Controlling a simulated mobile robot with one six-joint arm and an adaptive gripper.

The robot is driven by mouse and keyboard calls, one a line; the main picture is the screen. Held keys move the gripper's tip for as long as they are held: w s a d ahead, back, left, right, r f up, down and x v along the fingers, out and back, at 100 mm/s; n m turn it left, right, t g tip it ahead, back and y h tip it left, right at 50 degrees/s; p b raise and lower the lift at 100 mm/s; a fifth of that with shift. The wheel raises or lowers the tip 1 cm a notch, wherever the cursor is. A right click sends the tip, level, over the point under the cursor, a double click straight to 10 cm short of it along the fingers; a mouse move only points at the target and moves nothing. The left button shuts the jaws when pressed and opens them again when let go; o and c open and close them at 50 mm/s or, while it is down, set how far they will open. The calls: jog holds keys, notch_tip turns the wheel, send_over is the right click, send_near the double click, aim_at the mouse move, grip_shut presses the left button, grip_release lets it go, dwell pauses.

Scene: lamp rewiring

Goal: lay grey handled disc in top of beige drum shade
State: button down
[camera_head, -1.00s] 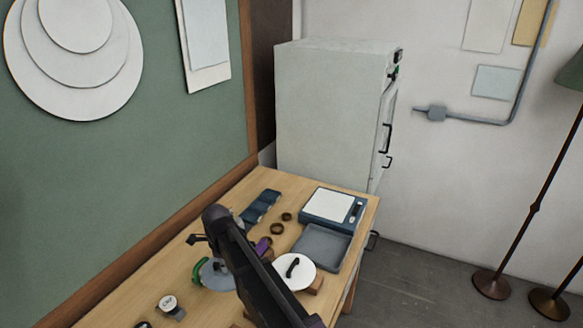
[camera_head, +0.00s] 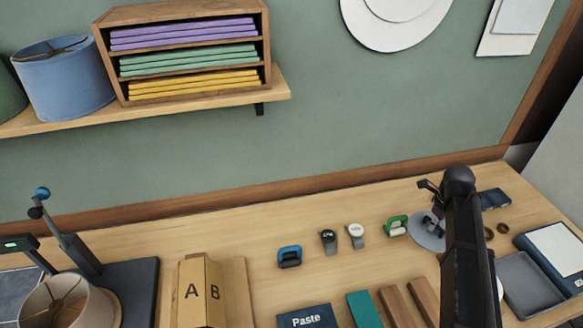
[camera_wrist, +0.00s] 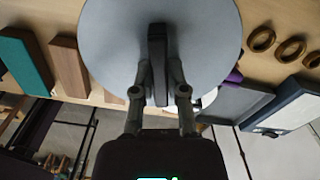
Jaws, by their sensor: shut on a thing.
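The grey disc (camera_head: 424,240) is at the right of the head view, partly behind my arm. In the wrist view the disc (camera_wrist: 208,35) fills the upper middle, with a dark bar handle across it. My gripper (camera_wrist: 158,68) is shut on that handle, one finger on each side. The beige drum shade (camera_head: 45,308) is at the bottom left corner of the head view, cut off by the frame edge. Its open top with thin wire spokes faces up. My gripper and the disc are far to the right of the shade.
A jointed stand (camera_head: 70,240) rises behind the shade. A shelf (camera_head: 200,103) overhangs at the back.

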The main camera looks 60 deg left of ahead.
jog(key=w+d+r+m+p, duration=0.2)
jog(key=w+d+r+p, duration=0.2)
jog(key=w+r+p, duration=0.5)
jog(key=shift+w+d+r+m, duration=0.15)
jog(key=shift+d+r+m, duration=0.2)
jog(key=shift+r, duration=0.45)
jog(key=shift+a, duration=0.1)
